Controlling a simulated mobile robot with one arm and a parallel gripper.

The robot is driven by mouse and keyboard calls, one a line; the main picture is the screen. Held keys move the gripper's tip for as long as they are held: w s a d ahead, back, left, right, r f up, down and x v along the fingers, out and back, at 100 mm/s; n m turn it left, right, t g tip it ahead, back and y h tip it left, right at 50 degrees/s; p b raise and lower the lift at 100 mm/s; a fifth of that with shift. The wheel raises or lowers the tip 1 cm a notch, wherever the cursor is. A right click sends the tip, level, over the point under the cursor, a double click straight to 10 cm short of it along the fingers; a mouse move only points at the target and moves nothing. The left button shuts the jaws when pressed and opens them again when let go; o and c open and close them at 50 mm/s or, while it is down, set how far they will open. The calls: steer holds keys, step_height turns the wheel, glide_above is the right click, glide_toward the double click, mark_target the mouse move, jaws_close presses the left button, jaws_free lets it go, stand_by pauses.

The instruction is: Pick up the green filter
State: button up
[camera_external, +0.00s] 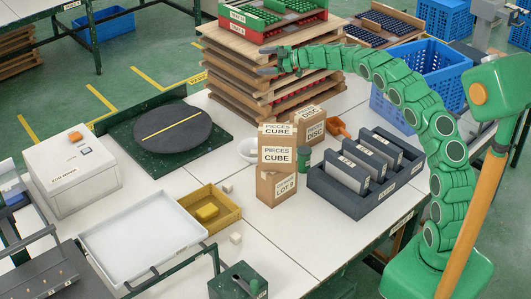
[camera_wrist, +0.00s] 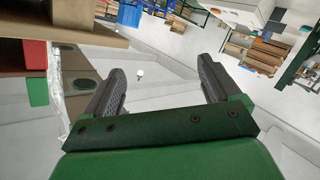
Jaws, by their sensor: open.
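A small dark green cylinder (camera_external: 304,159), which looks like the green filter, stands on the white table. It is between the cardboard boxes and the dark rack, and the boxes partly hide it. My gripper (camera_external: 264,61) is high up in front of the stacked boards, well above and to the left of the cylinder. In the wrist view my gripper (camera_wrist: 162,68) has its two dark fingers wide apart with nothing between them. I cannot make out the cylinder in the wrist view.
Stacked cardboard boxes (camera_external: 277,157) stand left of the cylinder. A dark rack (camera_external: 375,202) with grey blocks is right of it. A stack of wooden boards (camera_external: 232,50) rises behind, close to my gripper. A white bowl (camera_external: 246,149) is near the boxes.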

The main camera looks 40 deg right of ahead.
steer(key=s+d+f+n+g+y, duration=0.1)
steer(key=s+d+f+g, duration=0.2)
steer(key=s, duration=0.5)
steer(key=s+f+n+g+y, duration=0.1)
steer(key=s+f+g, duration=0.2)
steer(key=s+f, duration=0.35)
steer(key=s+d+f+g+y, duration=0.2)
steer(key=s+g, duration=0.1)
steer(key=s, duration=0.7)
glide_toward(298, 156)
steer(key=shift+w+a, duration=0.3)
steer(key=shift+a, duration=0.25)
steer(key=shift+f+x, duration=0.15)
steer(key=shift+x, duration=1.85)
steer(key=shift+f+x, duration=0.15)
steer(key=shift+x, duration=1.85)
steer(key=shift+s+d, duration=0.1)
steer(key=c, duration=1.1)
